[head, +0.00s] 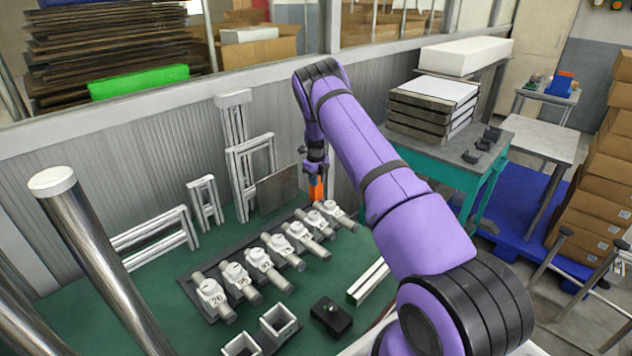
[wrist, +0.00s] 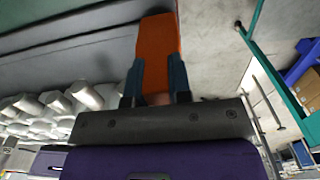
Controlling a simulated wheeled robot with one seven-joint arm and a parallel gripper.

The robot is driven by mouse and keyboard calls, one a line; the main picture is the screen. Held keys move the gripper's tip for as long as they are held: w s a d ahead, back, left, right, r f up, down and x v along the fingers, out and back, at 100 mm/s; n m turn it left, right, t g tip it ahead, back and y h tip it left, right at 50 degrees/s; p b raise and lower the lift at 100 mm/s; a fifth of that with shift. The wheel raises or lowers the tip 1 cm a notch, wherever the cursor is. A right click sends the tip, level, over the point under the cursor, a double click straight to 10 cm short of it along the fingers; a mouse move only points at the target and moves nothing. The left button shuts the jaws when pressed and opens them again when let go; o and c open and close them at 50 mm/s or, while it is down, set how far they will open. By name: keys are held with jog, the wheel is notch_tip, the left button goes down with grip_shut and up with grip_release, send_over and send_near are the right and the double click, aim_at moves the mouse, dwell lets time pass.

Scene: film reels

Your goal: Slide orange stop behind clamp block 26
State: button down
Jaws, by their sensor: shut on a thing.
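My gripper (head: 316,172) is shut on the orange stop (head: 317,190), above the far right end of a row of white clamp blocks. In the wrist view, the orange stop (wrist: 158,52) sticks out between the two dark fingers of my gripper (wrist: 157,82). The clamp blocks stand in a slanting row on a dark base plate (head: 190,287); the nearest block (head: 213,298) reads 20. The far labels are too small to read surely, so I cannot tell which block is 26. Whether the stop touches the table or a block is unclear.
White frames (head: 250,165) and a dark panel (head: 278,190) stand along the back wall. Square white tubes (head: 280,322), a black block (head: 331,315) and a white bar (head: 368,282) lie in front. A steel post (head: 100,260) rises at left. Green table shows between them.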

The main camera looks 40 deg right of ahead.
jog(key=s+a, duration=0.1)
jog(key=a, duration=0.9)
jog(key=s+a, duration=0.2)
jog(key=a, duration=0.8)
jog(key=shift+s+r, duration=0.2)
jog(key=shift+s, duration=0.05)
dwell(1.0)
jog(key=shift+a, duration=0.2)
jog(key=s+a, duration=0.2)
jog(key=a, duration=0.7)
jog(key=s+a, duration=0.2)
jog(key=a, duration=0.8)
jog(key=shift+s+f, duration=0.25)
jog(key=shift+f, duration=0.05)
dwell(1.0)
